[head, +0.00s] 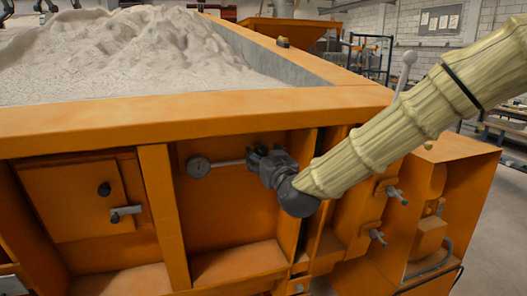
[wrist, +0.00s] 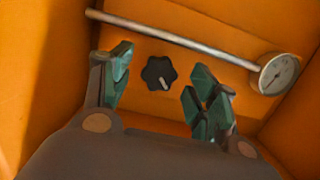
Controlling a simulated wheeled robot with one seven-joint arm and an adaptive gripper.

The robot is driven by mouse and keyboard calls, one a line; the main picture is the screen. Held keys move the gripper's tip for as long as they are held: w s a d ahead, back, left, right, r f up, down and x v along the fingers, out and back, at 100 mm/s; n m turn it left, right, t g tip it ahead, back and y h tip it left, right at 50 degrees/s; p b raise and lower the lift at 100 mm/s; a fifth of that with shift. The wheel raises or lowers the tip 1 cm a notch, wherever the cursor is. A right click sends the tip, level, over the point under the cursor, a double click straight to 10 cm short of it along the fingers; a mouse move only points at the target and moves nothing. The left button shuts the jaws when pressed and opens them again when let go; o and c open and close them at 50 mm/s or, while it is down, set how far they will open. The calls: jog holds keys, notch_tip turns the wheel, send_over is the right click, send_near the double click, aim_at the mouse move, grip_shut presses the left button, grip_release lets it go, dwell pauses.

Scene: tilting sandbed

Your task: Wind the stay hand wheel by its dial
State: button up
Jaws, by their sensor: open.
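The stay hand wheel (wrist: 159,73) is a small dark lobed knob with a pale pointer mark, on the orange panel in the wrist view. The dial (wrist: 278,74) is a round pale-faced gauge at the right end of a grey rod (wrist: 190,41). The dial also shows in the head view (head: 198,167), left of my gripper (head: 262,158). My gripper (wrist: 161,80) is open. Its teal-padded fingers lie on either side of the hand wheel in the wrist view, with visible gaps; I cannot tell the depth between them. In the head view the gripper hides the wheel.
Orange walls (head: 163,215) enclose the recess, below the sandbed's thick rim (head: 180,115). Left is a small door (head: 70,205) with a knob and a latch. Right are protruding handles (head: 397,195) and a ball-topped lever (head: 408,60). Floor shows at far right.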

jog(key=shift+w+a, duration=0.2)
jog(key=shift+w, duration=0.35)
jog(key=shift+c, duration=0.2)
jog(key=c, duration=1)
jog(key=shift+o, duration=0.2)
jog(key=shift+f, duration=0.1)
jog(key=m+b, duration=0.2)
jog(key=b, duration=0.2)
jog(key=shift+d+f+m+y, duration=0.1)
jog(key=shift+m+y, duration=0.3)
jog(key=shift+m+y+b, duration=0.4)
jog(key=shift+m+b, duration=0.6)
jog(key=shift+r, duration=0.2)
